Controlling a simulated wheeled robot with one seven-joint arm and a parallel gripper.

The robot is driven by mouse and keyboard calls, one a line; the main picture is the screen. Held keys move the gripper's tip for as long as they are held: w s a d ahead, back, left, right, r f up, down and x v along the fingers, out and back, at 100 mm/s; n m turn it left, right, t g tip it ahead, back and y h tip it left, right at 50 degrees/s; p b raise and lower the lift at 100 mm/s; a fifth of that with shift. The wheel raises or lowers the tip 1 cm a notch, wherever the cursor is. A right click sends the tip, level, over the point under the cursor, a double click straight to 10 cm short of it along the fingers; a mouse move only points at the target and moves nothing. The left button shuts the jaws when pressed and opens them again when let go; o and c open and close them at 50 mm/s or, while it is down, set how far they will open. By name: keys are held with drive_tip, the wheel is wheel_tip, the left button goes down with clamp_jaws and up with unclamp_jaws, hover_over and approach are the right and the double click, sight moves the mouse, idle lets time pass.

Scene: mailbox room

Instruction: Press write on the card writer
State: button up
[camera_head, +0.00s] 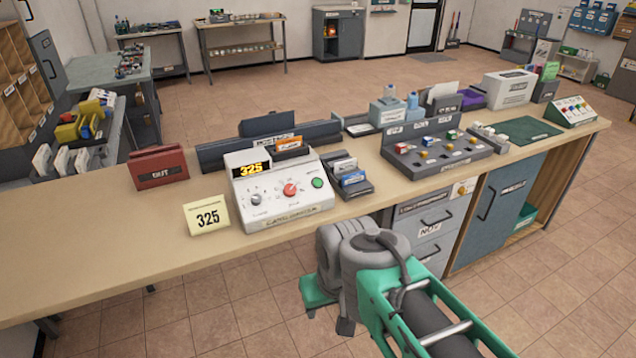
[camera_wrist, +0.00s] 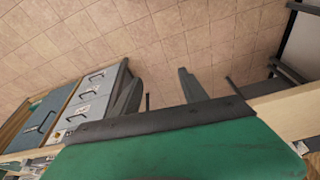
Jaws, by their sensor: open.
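The card writer (camera_head: 262,212) is a white sloped box on the counter, left of centre in the head view. Its display (camera_head: 255,168) reads 325. In the head view my arm is in front of the counter, right of and below the card writer; the fingertips are not clear there.
A yellow 325 note (camera_head: 207,216) stands left of the card writer, near a red OUT holder (camera_head: 158,167). A card tray (camera_head: 348,179) sits close on its right. A grey block panel (camera_head: 438,153) is farther right. The counter's left front (camera_head: 90,270) is bare.

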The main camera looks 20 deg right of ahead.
clamp_jaws()
idle(0.3)
idle(1.1)
